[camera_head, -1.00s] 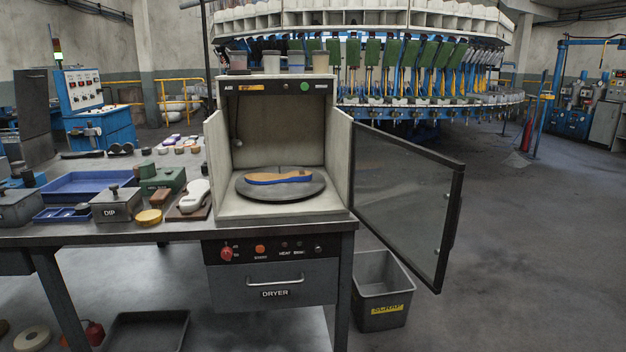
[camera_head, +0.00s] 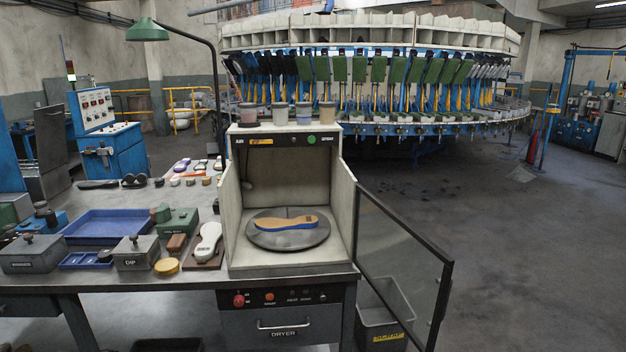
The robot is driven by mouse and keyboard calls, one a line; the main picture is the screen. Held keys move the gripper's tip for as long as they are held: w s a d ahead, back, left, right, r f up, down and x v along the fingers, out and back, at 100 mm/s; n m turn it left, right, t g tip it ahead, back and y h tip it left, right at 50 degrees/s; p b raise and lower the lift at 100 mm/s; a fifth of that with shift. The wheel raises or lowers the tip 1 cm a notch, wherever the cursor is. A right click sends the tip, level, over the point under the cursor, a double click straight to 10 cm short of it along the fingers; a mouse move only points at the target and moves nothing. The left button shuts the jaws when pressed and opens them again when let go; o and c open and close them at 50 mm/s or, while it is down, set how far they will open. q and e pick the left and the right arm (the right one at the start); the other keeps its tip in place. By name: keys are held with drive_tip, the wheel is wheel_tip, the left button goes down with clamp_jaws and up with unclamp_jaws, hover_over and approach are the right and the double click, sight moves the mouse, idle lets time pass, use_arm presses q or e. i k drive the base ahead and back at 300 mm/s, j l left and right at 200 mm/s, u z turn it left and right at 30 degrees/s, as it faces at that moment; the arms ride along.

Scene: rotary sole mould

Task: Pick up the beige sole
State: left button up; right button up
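The beige sole (camera_head: 286,222) has a blue lower edge. It lies flat on the round dark turntable (camera_head: 288,238) inside the dryer box (camera_head: 247,228). The dryer's front is open and its glass door (camera_head: 405,262) is swung out to the right. Neither of my grippers shows in the head view.
A grey scrap bin (camera_head: 384,318) stands on the floor behind the open door. On the bench to the left are a blue tray (camera_head: 76,236), a DIP box (camera_head: 136,255), a white handheld device (camera_head: 208,240) and a yellow round pad (camera_head: 167,266). Several jars stand on the dryer.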

sight(271, 224)
drive_tip(key=i+l+u, duration=0.25)
drive_tip(key=l+u, duration=0.15)
drive_tip(key=l, duration=0.65)
drive_tip(key=i+l+u, duration=0.15)
drive_tip(key=l+u, duration=0.25)
drive_tip(key=l, duration=0.65)
drive_tip(key=l+u, duration=0.4)
drive_tip(key=l, duration=0.65)
drive_tip(key=k+u, duration=0.2)
drive_tip(key=k, duration=0.5)
drive_tip(key=i+j+u, duration=0.15)
drive_tip(key=u, duration=0.35)
drive_tip(key=i+u, duration=0.1)
drive_tip(key=u, duration=0.4)
drive_tip(key=i+u, duration=0.2)
drive_tip(key=u, duration=0.3)
drive_tip(key=i+l, duration=0.15)
drive_tip(key=i, duration=0.6)
drive_tip(key=i+l+z, duration=0.1)
drive_tip(key=i, duration=0.7)
drive_tip(key=i+l, duration=0.2)
drive_tip(key=i, duration=0.55)
